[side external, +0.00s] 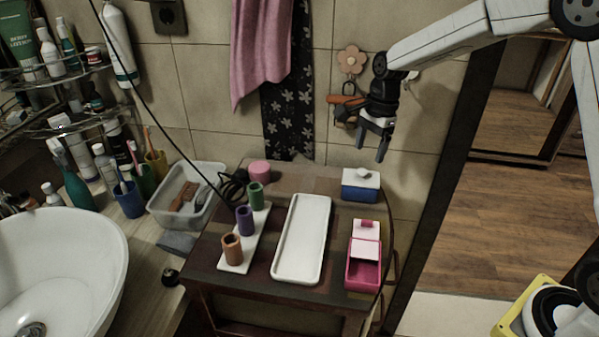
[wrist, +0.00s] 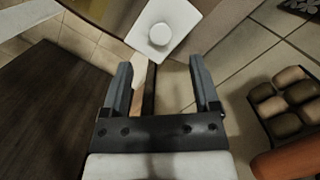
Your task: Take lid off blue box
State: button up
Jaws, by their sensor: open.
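The blue box (side external: 360,191) stands at the back right of the small dark table. Its white lid (side external: 361,177) with a round knob is on it. In the wrist view the white lid (wrist: 163,30) and its round knob show at the top centre, beyond my fingertips; the blue sides do not show there. My gripper (side external: 377,148) is open and empty, above the box and apart from it. In the wrist view its two fingers (wrist: 163,72) are spread with nothing between them.
On the table (side external: 225,285) are a white tray (side external: 301,240), a pink box (side external: 362,275) with a raised lid part, a white rack (side external: 236,266) with three coloured cups, and a pink round thing (side external: 260,172). A wall and hanging items stand behind my gripper.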

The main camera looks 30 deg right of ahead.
aim_at(362, 171)
jog(key=shift+f, duration=0.25)
jog(key=shift+a+f, duration=0.2)
jog(key=shift+f, duration=0.65)
jog(key=shift+a+f, duration=0.2)
jog(key=shift+f, duration=0.6)
jog(key=shift+a+f, duration=0.2)
jog(key=shift+f, duration=0.65)
grip_shut()
